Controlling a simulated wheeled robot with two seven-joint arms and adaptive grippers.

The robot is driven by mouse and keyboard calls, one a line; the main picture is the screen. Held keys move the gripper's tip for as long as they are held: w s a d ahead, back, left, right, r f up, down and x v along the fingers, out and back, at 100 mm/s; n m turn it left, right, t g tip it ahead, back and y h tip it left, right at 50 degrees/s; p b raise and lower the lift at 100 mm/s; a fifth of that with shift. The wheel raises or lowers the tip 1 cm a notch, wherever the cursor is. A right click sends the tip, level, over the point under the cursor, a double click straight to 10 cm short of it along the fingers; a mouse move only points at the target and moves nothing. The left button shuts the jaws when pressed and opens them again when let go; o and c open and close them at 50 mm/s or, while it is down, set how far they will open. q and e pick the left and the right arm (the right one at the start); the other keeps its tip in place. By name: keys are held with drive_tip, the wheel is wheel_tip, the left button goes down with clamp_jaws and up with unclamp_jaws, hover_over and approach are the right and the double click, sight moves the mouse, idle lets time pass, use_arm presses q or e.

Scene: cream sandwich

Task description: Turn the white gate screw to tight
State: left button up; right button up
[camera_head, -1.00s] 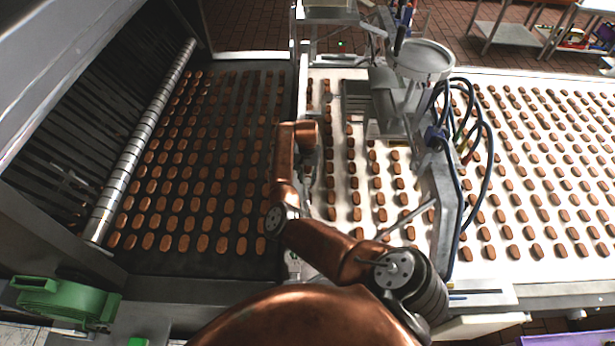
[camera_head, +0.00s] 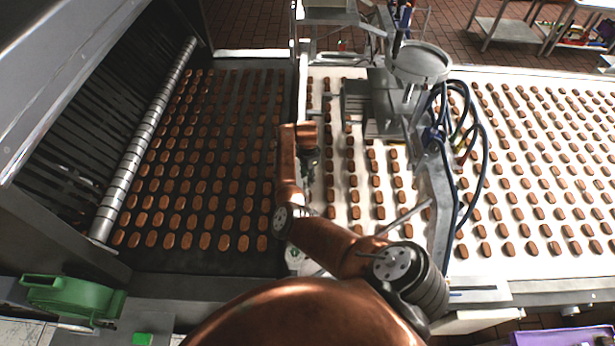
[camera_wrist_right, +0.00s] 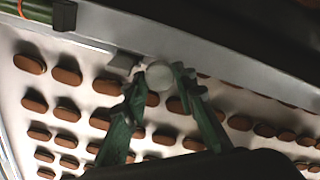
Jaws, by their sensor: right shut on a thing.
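The white gate screw (camera_wrist_right: 158,75) is a pale round knob at the edge of a grey metal bar in the right wrist view. My right gripper (camera_wrist_right: 160,88) has its two green fingers on either side of the knob, shut on it. In the head view my right gripper (camera_head: 310,162) is small and dark, beside the metal rail between the dark belt and the white belt. The screw cannot be made out there. My left gripper is not in view.
A dark belt (camera_head: 160,262) with rows of brown biscuits lies left of my right arm. A white belt (camera_head: 470,255) with more biscuits lies right. A metal depositor (camera_head: 420,62) with blue hoses (camera_head: 484,170) stands over it. A green motor (camera_head: 72,297) is at bottom left.

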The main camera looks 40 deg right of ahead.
drive_tip(key=shift+d+r+m, duration=0.1)
drive_tip(key=shift+d+m, duration=0.1)
drive_tip(key=shift+m, duration=0.4)
drive_tip(key=o, duration=0.9)
drive_tip(key=shift+s, duration=0.1)
drive_tip(key=shift+o, duration=1.3)
drive_tip(key=shift+a, duration=0.1)
wheel_tip(320, 180, up, 12)
